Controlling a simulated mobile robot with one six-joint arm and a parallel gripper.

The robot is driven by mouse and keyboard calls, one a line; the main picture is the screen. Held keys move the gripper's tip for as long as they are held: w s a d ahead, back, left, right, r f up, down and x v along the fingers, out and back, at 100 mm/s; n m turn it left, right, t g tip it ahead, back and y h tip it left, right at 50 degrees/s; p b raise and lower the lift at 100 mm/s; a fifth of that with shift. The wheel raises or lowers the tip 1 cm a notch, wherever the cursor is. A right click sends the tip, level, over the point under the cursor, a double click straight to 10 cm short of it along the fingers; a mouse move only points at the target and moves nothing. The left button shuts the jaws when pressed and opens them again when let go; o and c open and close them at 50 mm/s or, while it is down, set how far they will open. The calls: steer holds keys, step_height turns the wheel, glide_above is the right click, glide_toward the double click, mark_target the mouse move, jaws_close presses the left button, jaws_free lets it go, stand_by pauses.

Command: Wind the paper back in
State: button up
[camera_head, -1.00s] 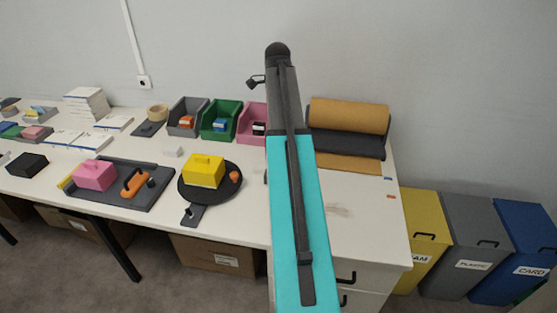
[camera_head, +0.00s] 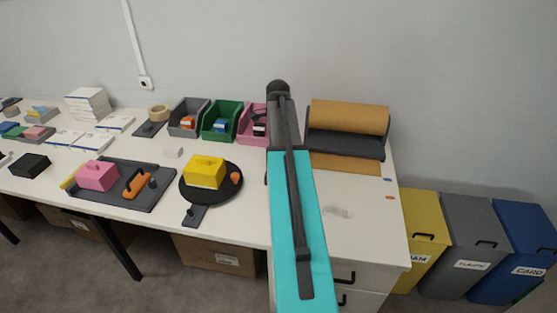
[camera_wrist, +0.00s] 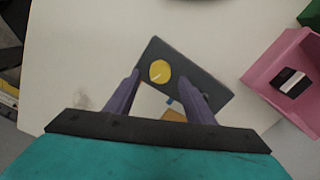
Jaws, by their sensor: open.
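A roll of brown paper (camera_head: 348,116) sits in a dark holder (camera_head: 345,145) at the right end of the table in the head view. A strip of paper (camera_head: 345,163) lies out in front of it. In the wrist view, my gripper (camera_wrist: 159,78) is open, its two purple fingers apart and nothing held between them. Beyond the fingertips is a dark plate with a round yellow knob (camera_wrist: 160,71) bearing a pale line. I cannot tell how far away it is. An orange-brown patch shows beside the plate. My arm hides the gripper in the head view.
A pink bin (camera_wrist: 285,80) with a black-and-white item stands right of the plate in the wrist view. A green bin (camera_head: 220,122) stands near it. A round turntable (camera_head: 198,186) carries a yellow block. Bare tabletop lies in front of the paper.

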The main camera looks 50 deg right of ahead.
steer(key=shift+f, duration=1.55)
steer(key=c, duration=1.1)
steer(key=shift+o, duration=0.2)
